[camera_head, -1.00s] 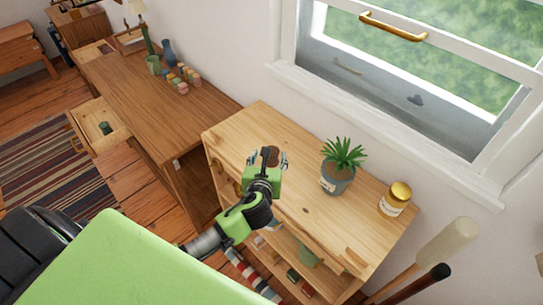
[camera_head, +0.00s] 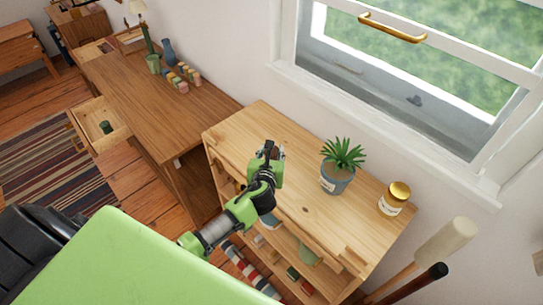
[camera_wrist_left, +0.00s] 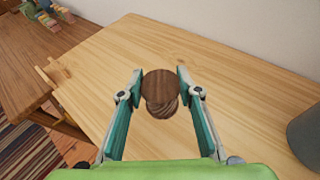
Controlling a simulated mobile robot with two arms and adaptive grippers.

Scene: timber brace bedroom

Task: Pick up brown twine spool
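The brown twine spool (camera_wrist_left: 160,88) sits between the two fingertips of my left gripper (camera_wrist_left: 160,78) in the left wrist view. Its round dark wooden end faces the camera, with wound twine showing below. The fingers meet its left and right sides, so the gripper looks shut on it. In the head view, my left gripper (camera_head: 271,151) is over the left part of the light wooden cabinet top (camera_head: 300,195) and mostly hides the spool. I cannot tell whether the spool touches the top. My right gripper is not in view.
A potted succulent (camera_head: 337,178) and a gold-lidded jar (camera_head: 394,199) stand to the right on the cabinet top. A window (camera_head: 400,90) is behind. A darker desk (camera_head: 150,110) with an open drawer (camera_head: 100,130) is at left. Handles of long tools (camera_head: 440,245) stand at lower right.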

